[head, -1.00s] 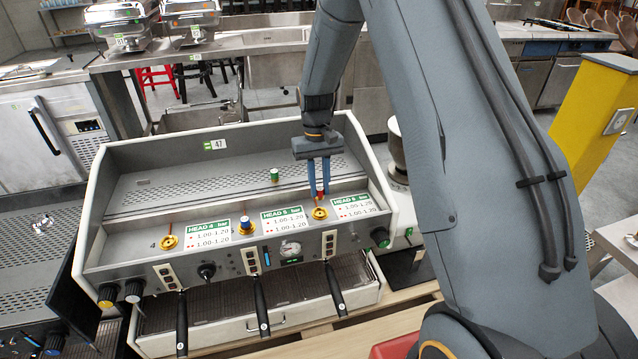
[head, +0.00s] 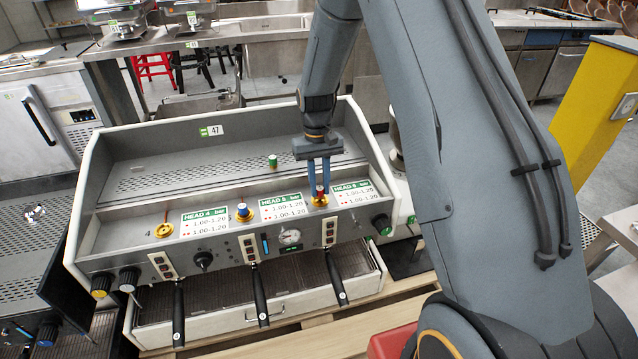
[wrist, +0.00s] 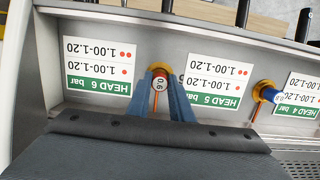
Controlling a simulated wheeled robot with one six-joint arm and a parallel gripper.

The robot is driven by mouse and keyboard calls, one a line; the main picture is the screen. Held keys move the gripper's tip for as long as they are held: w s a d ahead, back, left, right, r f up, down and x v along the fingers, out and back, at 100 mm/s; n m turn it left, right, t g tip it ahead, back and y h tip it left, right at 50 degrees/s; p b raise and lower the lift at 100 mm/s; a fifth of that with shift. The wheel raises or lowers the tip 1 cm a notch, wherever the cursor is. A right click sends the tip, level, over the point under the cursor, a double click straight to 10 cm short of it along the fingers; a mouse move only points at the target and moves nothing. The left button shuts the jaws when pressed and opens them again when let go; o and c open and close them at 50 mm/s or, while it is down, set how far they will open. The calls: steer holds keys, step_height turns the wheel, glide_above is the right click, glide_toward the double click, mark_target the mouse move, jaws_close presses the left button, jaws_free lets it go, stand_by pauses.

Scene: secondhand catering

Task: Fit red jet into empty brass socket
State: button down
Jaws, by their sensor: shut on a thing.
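The red jet (head: 320,190) is between the fingers of my gripper (head: 319,187), which is shut on it. Its white top marked 0.6 shows in the wrist view (wrist: 159,83). The jet stands upright at the brass socket (head: 320,202) beside the HEAD 6 label, with its lower end meeting or inside the socket; I cannot tell how deep. That socket's gold rim also shows behind the fingers in the wrist view (wrist: 152,72). Another brass socket (head: 164,231), left of the HEAD 4 label, has no jet in it.
A blue jet (head: 242,210) sits in the middle brass socket. A green jet (head: 273,161) stands on the perforated upper deck. The machine's raised side walls and back panel (head: 150,138) surround the deck. Black handles (head: 259,297) hang in front.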

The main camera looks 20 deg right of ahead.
steer(key=shift+f, duration=0.3)
steer(key=c, duration=1.5)
jaws_free()
steer(key=r+p, duration=0.1)
steer(key=r, duration=0.4)
steer(key=r+p, duration=0.1)
steer(key=r, duration=0.3)
steer(key=w+r+p, duration=0.1)
steer(key=r, duration=0.4)
steer(key=shift+w+r+p, duration=0.1)
steer(key=shift+r+p, duration=0.2)
steer(key=shift+r, duration=0.05)
steer(key=s+t, duration=0.1)
steer(key=s, duration=0.8)
steer(key=s+r, duration=0.1)
steer(key=s, duration=0.7)
steer(key=s+r+t, duration=0.1)
steer(key=s, duration=0.8)
steer(key=shift+s+t, duration=0.3)
steer(key=shift+s, duration=0.05)
